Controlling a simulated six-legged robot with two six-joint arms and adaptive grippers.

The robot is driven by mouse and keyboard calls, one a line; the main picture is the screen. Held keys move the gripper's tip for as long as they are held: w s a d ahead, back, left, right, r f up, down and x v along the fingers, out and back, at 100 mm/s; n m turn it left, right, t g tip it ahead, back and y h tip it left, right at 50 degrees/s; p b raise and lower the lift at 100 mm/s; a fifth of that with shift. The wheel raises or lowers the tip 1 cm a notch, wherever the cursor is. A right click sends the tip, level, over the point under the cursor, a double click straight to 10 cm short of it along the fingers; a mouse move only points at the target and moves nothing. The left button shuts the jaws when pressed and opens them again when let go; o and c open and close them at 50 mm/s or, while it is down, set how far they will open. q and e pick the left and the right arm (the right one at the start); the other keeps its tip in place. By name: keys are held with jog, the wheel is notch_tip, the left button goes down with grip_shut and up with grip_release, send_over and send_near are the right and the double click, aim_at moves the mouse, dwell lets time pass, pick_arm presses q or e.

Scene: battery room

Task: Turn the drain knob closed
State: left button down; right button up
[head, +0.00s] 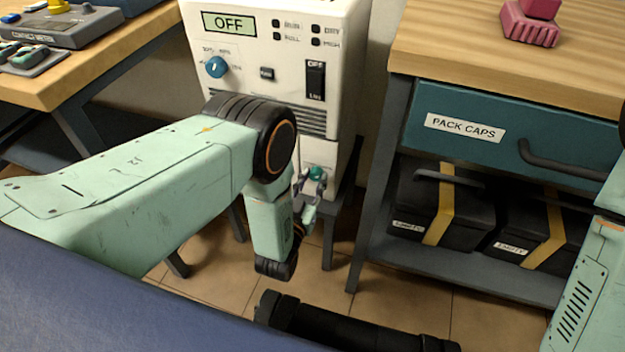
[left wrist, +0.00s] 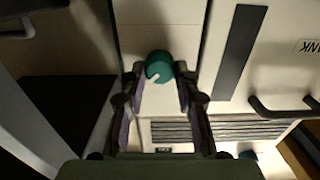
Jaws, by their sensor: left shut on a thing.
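The drain knob (head: 316,172) is a small green round knob low on the front of the white machine (head: 345,110). In the left wrist view the knob (left wrist: 159,66) shows a pale pointer mark towards its lower left. My left gripper (head: 310,184) is at the knob, with its two fingers (left wrist: 160,80) on either side of it, shut on it. The forearm and wrist hide part of the machine's front in the head view. My right gripper is not in view.
The machine has an OFF display (head: 229,23), a blue dial (head: 216,67) and a black switch (head: 315,80). A bench with a teal PACK CAPS drawer (head: 470,140) stands close on the right, with black boxes (head: 440,205) below. Another table (head: 100,65) stands left.

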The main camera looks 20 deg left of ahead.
pick_arm(q)
jog(key=n+p, duration=0.1)
jog(key=n, duration=0.3)
jog(key=shift+p, duration=0.35)
jog(key=n+p, duration=0.1)
jog(key=n, duration=0.3)
jog(key=shift+a+n, duration=0.1)
jog(key=shift+n, duration=0.2)
jog(key=n+p, duration=0.1)
jog(key=n, duration=0.3)
jog(key=shift+f+n, duration=0.1)
jog(key=shift+n, duration=0.2)
jog(key=shift+f+n+p, duration=0.1)
jog(key=shift+n+p, duration=0.35)
jog(key=shift+n, duration=1.75)
jog(key=c, duration=1)
grip_release()
